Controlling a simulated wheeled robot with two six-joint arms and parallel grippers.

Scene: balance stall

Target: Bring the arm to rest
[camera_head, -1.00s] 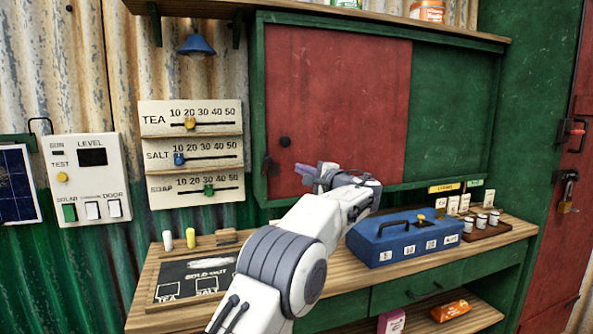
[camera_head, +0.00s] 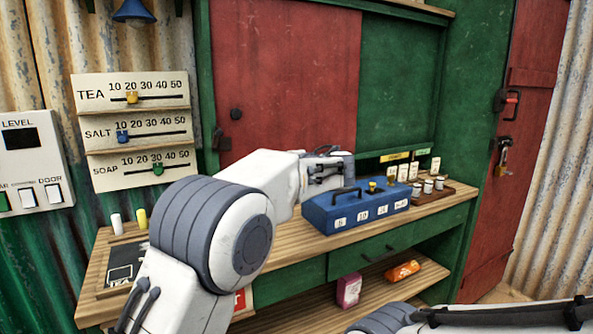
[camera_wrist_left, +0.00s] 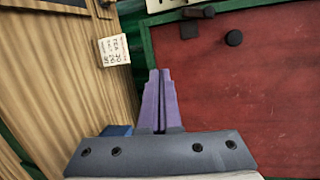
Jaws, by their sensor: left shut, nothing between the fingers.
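My left arm (camera_head: 215,230) comes in from the lower left and reaches over the wooden counter toward the back cupboard. In the head view its fingers are hidden behind its own wrist. In the left wrist view the purple fingers of my left gripper (camera_wrist_left: 160,100) lie together, shut and empty. They are seen against the edge between the wood and the red panel. A part of my right arm (camera_head: 470,315) shows at the bottom right, with its gripper out of view.
A blue box with a handle (camera_head: 355,208) stands on the counter (camera_head: 285,240) close to my left wrist. Small jars (camera_head: 428,187) and cards stand right of it. The red sliding panel (camera_head: 285,80) is behind. A slider board (camera_head: 135,125) hangs at left.

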